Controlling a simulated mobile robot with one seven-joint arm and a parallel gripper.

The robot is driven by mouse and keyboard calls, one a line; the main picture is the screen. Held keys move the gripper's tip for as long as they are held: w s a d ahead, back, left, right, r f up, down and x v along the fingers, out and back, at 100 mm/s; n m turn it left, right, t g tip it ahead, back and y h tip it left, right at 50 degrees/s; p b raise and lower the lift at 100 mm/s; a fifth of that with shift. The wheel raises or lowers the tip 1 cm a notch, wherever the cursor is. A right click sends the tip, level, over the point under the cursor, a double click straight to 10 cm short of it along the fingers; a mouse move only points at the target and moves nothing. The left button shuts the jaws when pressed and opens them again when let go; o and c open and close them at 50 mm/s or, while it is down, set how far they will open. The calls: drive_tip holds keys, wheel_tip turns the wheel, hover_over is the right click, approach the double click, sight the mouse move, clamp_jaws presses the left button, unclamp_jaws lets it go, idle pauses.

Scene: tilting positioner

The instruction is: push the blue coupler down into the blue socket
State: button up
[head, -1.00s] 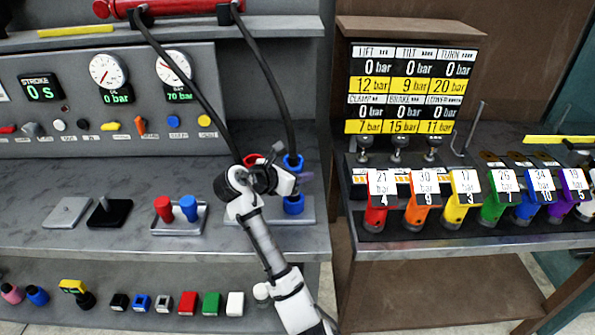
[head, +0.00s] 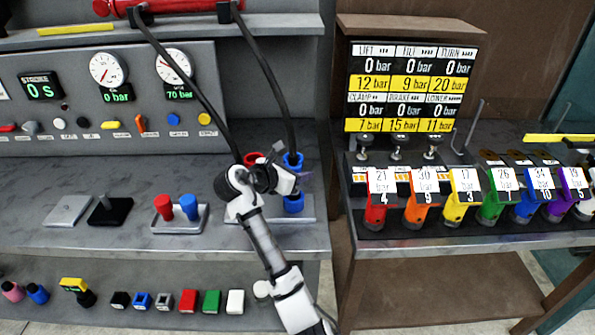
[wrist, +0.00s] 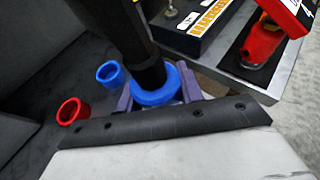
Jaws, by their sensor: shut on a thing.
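The blue coupler (wrist: 155,90) is a wide blue ring around the end of a black hose. In the wrist view it sits between the two purple-grey fingers of my gripper (wrist: 158,92), which are shut on it. In the head view the blue piece (head: 294,204) shows just below my gripper (head: 291,183), low over a grey plate. An open blue tube (wrist: 112,73) stands apart from the coupler, beside an open red tube (wrist: 72,111). What lies directly under the coupler is hidden, so I cannot tell how deep it is seated in a socket.
A grey panel with gauges (head: 110,70) stands behind the bench. Red and blue cylinders (head: 188,207) stand in a small tray to the left. The right bench has a row of coloured handles (head: 460,200) with tags. Hoses hang from the red bar (head: 170,6) above.

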drive_tip(key=shift+f+b, duration=0.7)
drive_tip(key=shift+f, duration=1.7)
drive_tip(key=o, duration=1.2)
drive_tip(key=shift+o, duration=0.2)
drive_tip(key=shift+a, duration=0.1)
drive_tip(key=b+v, duration=0.2)
drive_tip(key=v, duration=1.1)
drive_tip(key=shift+s+a, duration=0.25)
drive_tip(key=shift+s, duration=0.05)
drive_tip(key=shift+r, duration=0.1)
